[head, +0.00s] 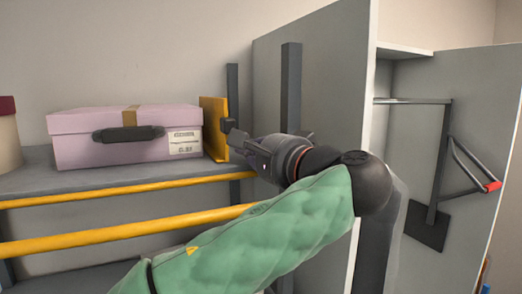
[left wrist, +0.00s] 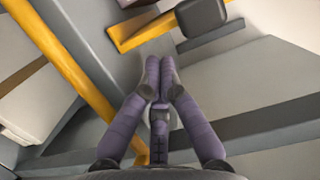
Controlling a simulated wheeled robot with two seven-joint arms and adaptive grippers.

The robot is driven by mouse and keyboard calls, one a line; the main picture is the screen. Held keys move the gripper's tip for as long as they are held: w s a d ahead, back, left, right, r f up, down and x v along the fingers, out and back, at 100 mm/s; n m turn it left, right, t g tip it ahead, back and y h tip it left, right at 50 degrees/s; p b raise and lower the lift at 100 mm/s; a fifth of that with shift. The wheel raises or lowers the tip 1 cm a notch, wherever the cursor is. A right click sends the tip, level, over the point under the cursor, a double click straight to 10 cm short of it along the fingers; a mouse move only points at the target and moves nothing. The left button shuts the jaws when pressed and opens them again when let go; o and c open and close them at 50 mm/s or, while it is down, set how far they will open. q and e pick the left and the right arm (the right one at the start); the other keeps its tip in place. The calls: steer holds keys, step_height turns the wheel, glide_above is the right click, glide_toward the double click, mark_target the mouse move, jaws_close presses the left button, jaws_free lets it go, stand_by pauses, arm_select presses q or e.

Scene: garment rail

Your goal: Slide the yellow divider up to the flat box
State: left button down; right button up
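The flat box (head: 125,140) is lilac with a tan strap, a dark handle and a white label, and lies on the grey shelf in the head view. The yellow divider (head: 216,115) stands upright at its right end; whether they touch I cannot tell. A dark block (head: 228,125) sits on the divider's right side. My left gripper (head: 240,139) is just right of the divider, pointing left. In the left wrist view its fingertips (left wrist: 160,68) are together and empty, short of the yellow divider (left wrist: 145,34) and dark block (left wrist: 201,17). My right gripper is out of view.
Two yellow rails (head: 125,231) run along the shelf's front. Dark uprights (head: 290,88) and a grey panel (head: 330,75) stand to the right. A round container (head: 8,140) is at the far left. A bracket with a red tip (head: 493,186) hangs far right.

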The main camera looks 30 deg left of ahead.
mark_target(234, 160)
arm_select(q)
steer(key=shift+x, duration=1.1)
steer(key=shift+a, duration=0.1)
steer(key=shift+s+a, duration=0.4)
steer(key=shift+s, duration=0.15)
steer(key=shift+a, duration=0.15)
steer(key=shift+s, duration=0.1)
